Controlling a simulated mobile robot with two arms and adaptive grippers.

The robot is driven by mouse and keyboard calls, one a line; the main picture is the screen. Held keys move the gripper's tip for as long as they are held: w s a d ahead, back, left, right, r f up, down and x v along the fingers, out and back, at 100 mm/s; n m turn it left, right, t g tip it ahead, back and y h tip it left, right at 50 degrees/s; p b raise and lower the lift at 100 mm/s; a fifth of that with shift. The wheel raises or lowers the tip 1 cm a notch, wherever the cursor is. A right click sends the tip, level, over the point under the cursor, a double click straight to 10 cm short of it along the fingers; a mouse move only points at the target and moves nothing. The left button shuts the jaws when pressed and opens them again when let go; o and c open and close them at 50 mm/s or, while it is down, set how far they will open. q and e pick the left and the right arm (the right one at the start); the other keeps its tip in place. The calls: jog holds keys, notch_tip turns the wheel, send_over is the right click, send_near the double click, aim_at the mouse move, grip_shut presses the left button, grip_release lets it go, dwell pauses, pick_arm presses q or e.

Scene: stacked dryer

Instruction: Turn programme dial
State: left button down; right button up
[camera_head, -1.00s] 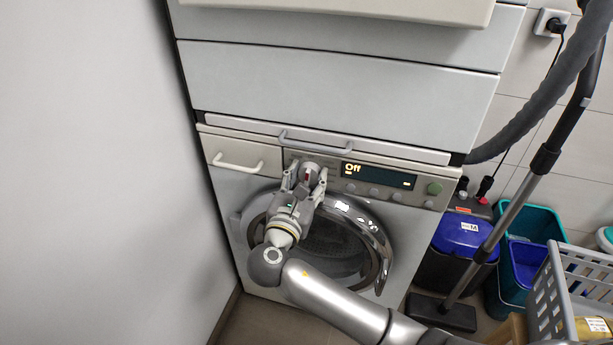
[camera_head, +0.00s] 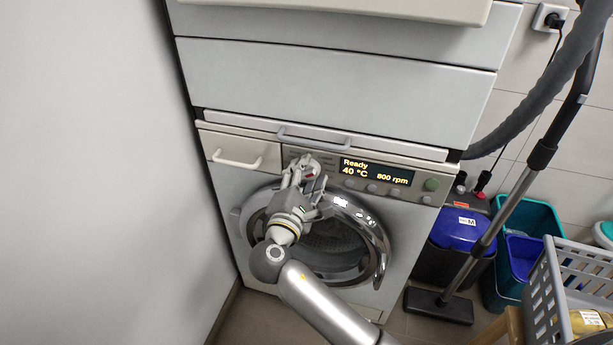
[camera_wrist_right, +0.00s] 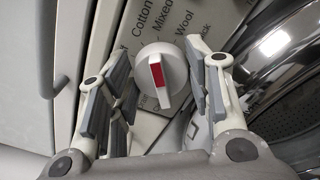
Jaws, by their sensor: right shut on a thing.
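The programme dial (camera_head: 311,168) is on the left part of the washing machine's control panel, partly hidden by my gripper. In the right wrist view the dial (camera_wrist_right: 171,68) is a white round knob with a raised grip bar and a red mark. Labels Cotton, Mixed and Wool show beside it. My right gripper (camera_head: 306,173) is shut on the dial, with one finger on each side of it. In the wrist view the fingers of this gripper (camera_wrist_right: 158,75) flank the knob. The display (camera_head: 375,173) reads Ready, 40 °C, 800 rpm. My left gripper is out of view.
A drawer with a white handle (camera_head: 238,161) is left of the dial. The round door (camera_head: 372,232) is below. A vacuum tube (camera_head: 500,220), bins and a grey basket (camera_head: 562,285) stand at the right.

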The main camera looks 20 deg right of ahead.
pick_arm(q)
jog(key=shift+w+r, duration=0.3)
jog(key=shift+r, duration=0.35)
pick_arm(e)
jog(key=shift+m, duration=0.7)
jog(key=o, duration=1)
jog(key=shift+s, duration=0.15)
jog(key=v, duration=1.1)
jog(key=shift+s+a, duration=0.25)
jog(key=shift+s, duration=0.05)
